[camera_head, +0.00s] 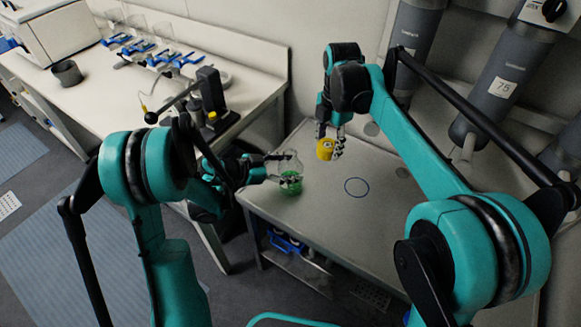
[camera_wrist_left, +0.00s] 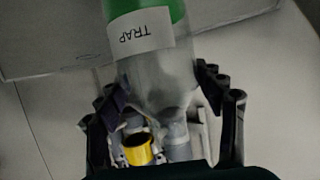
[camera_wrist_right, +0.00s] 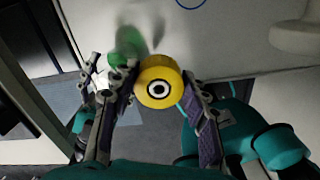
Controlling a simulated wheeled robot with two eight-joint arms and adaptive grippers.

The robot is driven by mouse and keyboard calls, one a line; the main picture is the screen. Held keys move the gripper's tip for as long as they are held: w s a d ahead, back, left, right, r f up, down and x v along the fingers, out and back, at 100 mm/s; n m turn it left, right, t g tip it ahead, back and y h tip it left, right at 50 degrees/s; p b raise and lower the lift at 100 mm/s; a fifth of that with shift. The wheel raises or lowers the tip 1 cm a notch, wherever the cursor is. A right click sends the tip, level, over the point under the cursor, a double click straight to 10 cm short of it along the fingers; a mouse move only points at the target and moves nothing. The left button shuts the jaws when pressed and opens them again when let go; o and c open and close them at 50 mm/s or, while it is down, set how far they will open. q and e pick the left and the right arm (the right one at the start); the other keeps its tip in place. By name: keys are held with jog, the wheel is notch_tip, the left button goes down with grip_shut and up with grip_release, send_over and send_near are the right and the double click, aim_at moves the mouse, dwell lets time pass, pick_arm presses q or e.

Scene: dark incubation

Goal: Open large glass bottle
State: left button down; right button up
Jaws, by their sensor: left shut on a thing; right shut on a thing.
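The large glass bottle (camera_head: 292,185) has clear walls and green contents. My left gripper (camera_head: 284,168) is shut on it, above the right-hand table. In the left wrist view the bottle (camera_wrist_left: 165,85) fills the middle between the fingers, with a "TRAP" label. The yellow cap (camera_head: 325,150) is apart from the bottle, up and to its right. My right gripper (camera_head: 335,141) is shut on the cap. In the right wrist view the cap (camera_wrist_right: 158,82) shows a black-and-white ring mark, and the bottle (camera_wrist_right: 127,46) is beyond it. Whether the bottle touches the table is unclear.
A blue circle (camera_head: 357,187) marks the grey table (camera_head: 330,220), which is clear around it. The left bench (camera_head: 110,85) holds blue clamps with glassware, a dark cup (camera_head: 67,73) and a black-and-grey device (camera_head: 210,100). Large grey cylinders (camera_head: 500,85) hang on the right wall.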

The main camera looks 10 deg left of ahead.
pick_arm(q)
jog(key=shift+c, duration=1.3)
grip_release()
jog(key=shift+f, duration=0.1)
pick_arm(e)
jog(key=shift+f, duration=0.1)
